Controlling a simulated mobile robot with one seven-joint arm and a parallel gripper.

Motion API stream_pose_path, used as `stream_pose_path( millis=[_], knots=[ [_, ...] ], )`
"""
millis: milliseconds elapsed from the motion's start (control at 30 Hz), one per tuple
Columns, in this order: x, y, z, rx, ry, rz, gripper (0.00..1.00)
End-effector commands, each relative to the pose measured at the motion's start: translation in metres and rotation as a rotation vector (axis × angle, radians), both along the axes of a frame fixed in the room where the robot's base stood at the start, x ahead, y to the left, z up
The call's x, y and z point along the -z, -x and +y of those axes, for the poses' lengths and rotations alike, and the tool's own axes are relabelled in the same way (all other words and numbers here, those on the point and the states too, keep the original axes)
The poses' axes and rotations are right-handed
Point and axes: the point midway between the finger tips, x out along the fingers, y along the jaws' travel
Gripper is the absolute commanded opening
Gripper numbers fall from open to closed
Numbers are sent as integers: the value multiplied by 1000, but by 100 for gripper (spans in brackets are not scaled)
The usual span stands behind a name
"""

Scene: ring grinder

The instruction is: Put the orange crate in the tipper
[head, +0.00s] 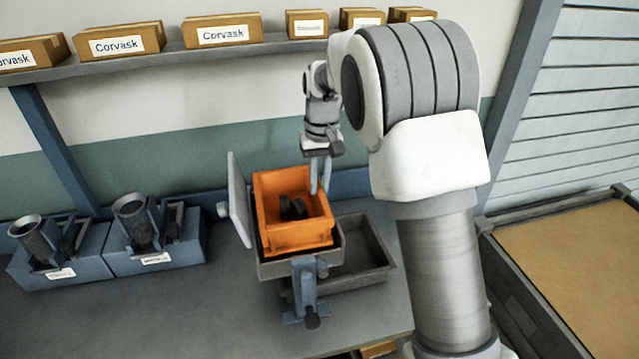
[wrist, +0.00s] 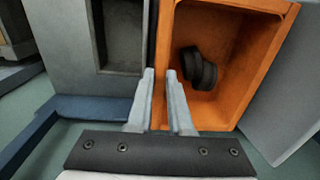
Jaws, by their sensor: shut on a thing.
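The orange crate (head: 294,236) sits in the grey tipper (head: 283,267), which stands on a blue support on the bench. Dark rings (head: 292,207) lie inside the crate. They also show in the wrist view (wrist: 199,68). My gripper (head: 320,176) reaches down at the crate's back right rim. In the wrist view my gripper (wrist: 158,78) has its two fingers on either side of the orange crate's wall (wrist: 166,40), shut on it. The crate's lower part is hidden inside the tipper.
A dark grey tray (head: 362,262) lies right of and below the tipper. A pale upright panel (head: 239,198) stands at its left. Two blue holders (head: 160,248) with dark cylinders are further left. Boxes (head: 222,30) line the shelf above.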

Motion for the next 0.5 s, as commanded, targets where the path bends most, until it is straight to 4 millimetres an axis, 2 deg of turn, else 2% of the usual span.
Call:
stream_pose_path(
  millis=[500],
  knots=[
    [12,0,0,0,-2,-3,0]
  ],
)
